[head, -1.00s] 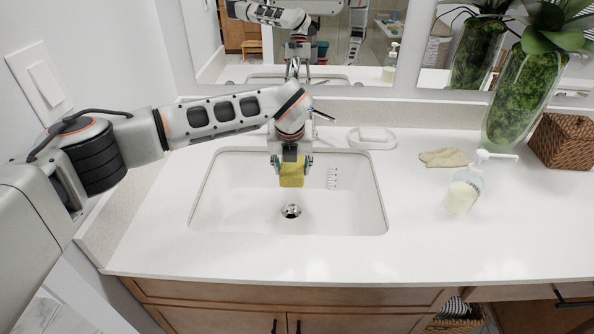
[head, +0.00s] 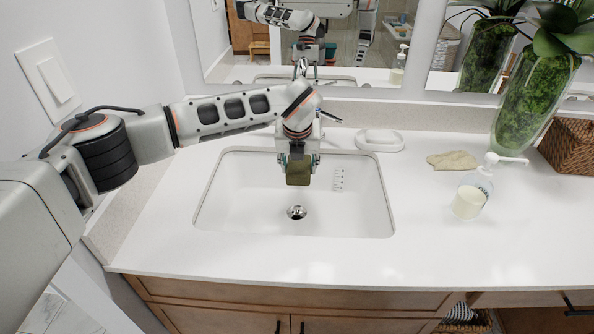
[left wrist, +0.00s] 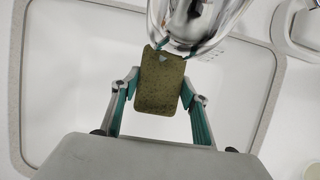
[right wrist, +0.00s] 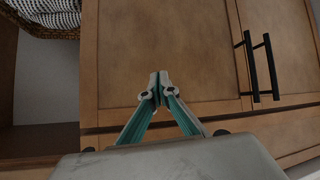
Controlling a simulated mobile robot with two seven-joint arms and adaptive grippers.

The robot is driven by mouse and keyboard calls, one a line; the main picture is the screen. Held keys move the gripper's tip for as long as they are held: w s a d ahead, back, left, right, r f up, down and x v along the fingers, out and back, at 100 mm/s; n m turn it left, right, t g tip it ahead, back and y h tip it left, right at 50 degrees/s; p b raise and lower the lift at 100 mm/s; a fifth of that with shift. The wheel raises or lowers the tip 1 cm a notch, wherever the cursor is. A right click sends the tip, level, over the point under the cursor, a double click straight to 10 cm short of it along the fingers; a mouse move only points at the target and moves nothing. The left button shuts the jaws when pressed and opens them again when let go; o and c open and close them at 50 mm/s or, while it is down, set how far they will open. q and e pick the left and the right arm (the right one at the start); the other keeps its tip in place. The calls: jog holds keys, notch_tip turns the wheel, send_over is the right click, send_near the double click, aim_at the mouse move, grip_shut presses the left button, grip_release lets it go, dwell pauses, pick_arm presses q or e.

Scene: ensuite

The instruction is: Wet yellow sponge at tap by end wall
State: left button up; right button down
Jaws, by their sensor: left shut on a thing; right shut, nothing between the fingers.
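The sponge (head: 298,173) is now a dark olive colour and hangs over the sink, above and behind the drain. My left gripper (head: 299,158) is shut on it. In the left wrist view the sponge (left wrist: 160,90) sits between the fingertips, under the chrome tap (left wrist: 195,22). The tap (head: 302,68) is mostly hidden behind my arm in the head view. Whether water is running is hard to tell. The white sink (head: 235,205) is otherwise empty. My right gripper (right wrist: 158,88) is shut and empty, in front of the wooden cabinet doors.
A white soap dish (head: 379,141) is right of the tap. A beige cloth (head: 452,161), a soap pump bottle (head: 470,197), a plant vase (head: 532,105) and a wicker basket (head: 570,143) stand farther right. The front counter (head: 300,259) is clear. Black handles (right wrist: 262,68) project from the cabinet.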

pick_arm(q)
jog(key=shift+w+d, duration=0.2)
jog(key=shift+d, duration=0.05)
jog(key=shift+s, duration=0.1)
jog(key=shift+s+d+r+p, duration=0.15)
jog(key=shift+s+d+p, duration=0.4)
jog(key=shift+s+d, duration=0.3)
jog(key=shift+s+d+p, duration=0.35)
jog(key=shift+s+d, duration=0.55)
jog(key=shift+s, duration=0.2)
jog(key=shift+s+d+p, duration=0.35)
jog(key=shift+s+d, duration=0.5)
jog(key=shift+s, duration=0.2)
